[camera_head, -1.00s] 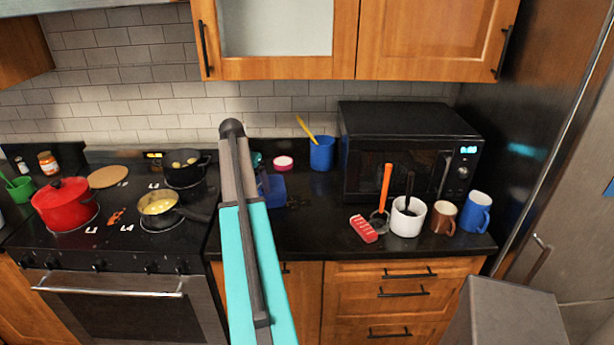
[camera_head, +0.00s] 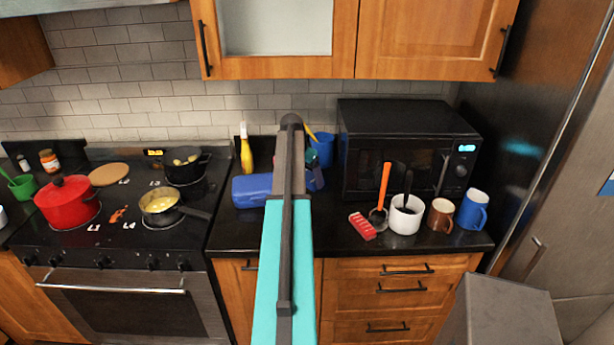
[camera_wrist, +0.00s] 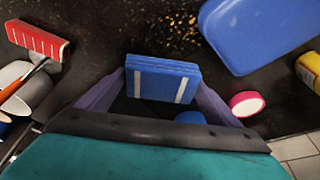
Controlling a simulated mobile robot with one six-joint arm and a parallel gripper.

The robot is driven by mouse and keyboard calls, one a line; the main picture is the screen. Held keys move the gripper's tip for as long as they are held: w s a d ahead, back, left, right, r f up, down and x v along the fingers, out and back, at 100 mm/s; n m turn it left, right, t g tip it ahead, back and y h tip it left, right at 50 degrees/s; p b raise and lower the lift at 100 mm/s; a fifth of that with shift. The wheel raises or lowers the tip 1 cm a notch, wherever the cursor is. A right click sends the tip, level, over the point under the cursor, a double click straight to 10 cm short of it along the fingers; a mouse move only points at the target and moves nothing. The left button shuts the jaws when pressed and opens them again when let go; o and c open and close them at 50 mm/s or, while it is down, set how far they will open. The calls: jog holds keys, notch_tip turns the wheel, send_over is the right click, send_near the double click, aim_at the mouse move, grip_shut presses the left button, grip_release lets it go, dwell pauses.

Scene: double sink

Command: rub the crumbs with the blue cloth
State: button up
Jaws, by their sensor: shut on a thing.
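The blue cloth (camera_wrist: 162,80) is a folded pad with two white stripes. In the wrist view it sits between the purple fingers of my gripper (camera_wrist: 163,88), which is shut on it. The crumbs (camera_wrist: 178,28) are small orange-brown specks scattered on the black counter, beyond the cloth towards the top of the wrist view. The cloth appears apart from them, and I cannot tell whether it touches the counter. In the head view my arm hides the crumbs and most of the gripper.
A blue box (camera_head: 252,190) lies left of my arm, with a yellow bottle (camera_head: 246,155) behind it. A red-and-white block (camera_head: 362,226), white pot (camera_head: 405,215) and mugs stand to the right before the microwave (camera_head: 408,150). A pink-rimmed round item (camera_wrist: 246,103) is near the gripper.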

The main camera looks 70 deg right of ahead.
jog(key=shift+f, duration=0.15)
jog(key=shift+f+b, duration=1.05)
jog(key=shift+f, duration=1.8)
jog(key=shift+f+b, duration=0.55)
jog(key=shift+f, duration=0.45)
jog(key=shift+w, duration=0.1)
jog(key=shift+w+a, duration=0.25)
jog(key=shift+w, duration=0.35)
jog(key=shift+w+a, duration=0.25)
jog(key=shift+w, duration=0.4)
jog(key=shift+w+a, duration=0.25)
jog(key=shift+w, duration=0.35)
jog(key=shift+w+a+f+b, duration=0.1)
jog(key=shift+w+a+b, duration=0.25)
jog(key=shift+w, duration=0.6)
jog(key=shift+w+a+f+b, duration=0.1)
jog(key=shift+w+a, duration=0.35)
jog(key=shift+w, duration=0.5)
jog(key=shift+w+a, duration=0.1)
jog(key=shift+w, duration=0.05)
